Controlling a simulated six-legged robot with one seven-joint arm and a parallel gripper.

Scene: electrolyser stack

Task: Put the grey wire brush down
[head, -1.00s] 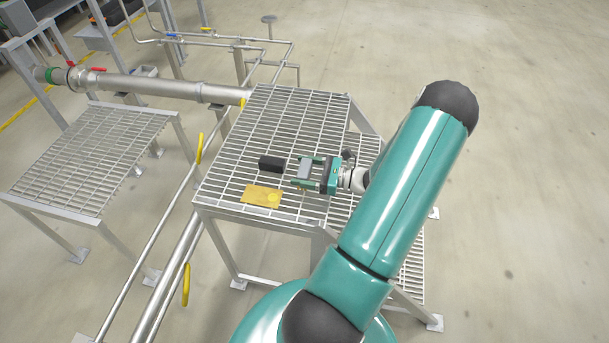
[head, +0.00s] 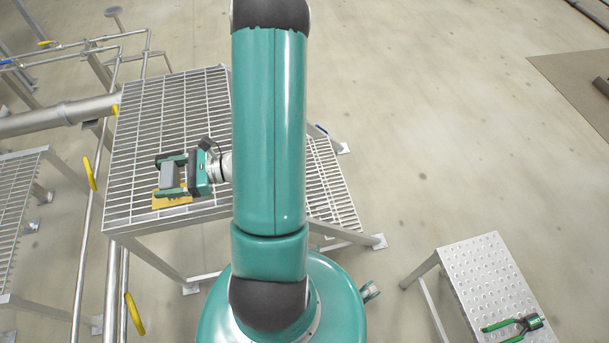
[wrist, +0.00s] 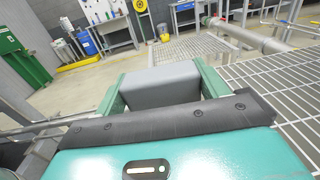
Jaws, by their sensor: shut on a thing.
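My gripper (head: 172,174) is shut on the grey wire brush (head: 170,177), a plain grey block between its two green fingers. In the wrist view the brush (wrist: 160,86) spans the gap between the fingers. The gripper is over the grated table (head: 145,120), close to a flat yellow plate (head: 172,203) near the table's front edge. The gripper partly covers this plate. I cannot tell whether the brush touches the grating.
Much of the grating behind the gripper is clear. A pipe with yellow handles (head: 90,174) runs along the table's left side. A lower grated step (head: 330,185) is at right. A perforated stand (head: 495,285) at lower right bears a green-handled tool (head: 515,325).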

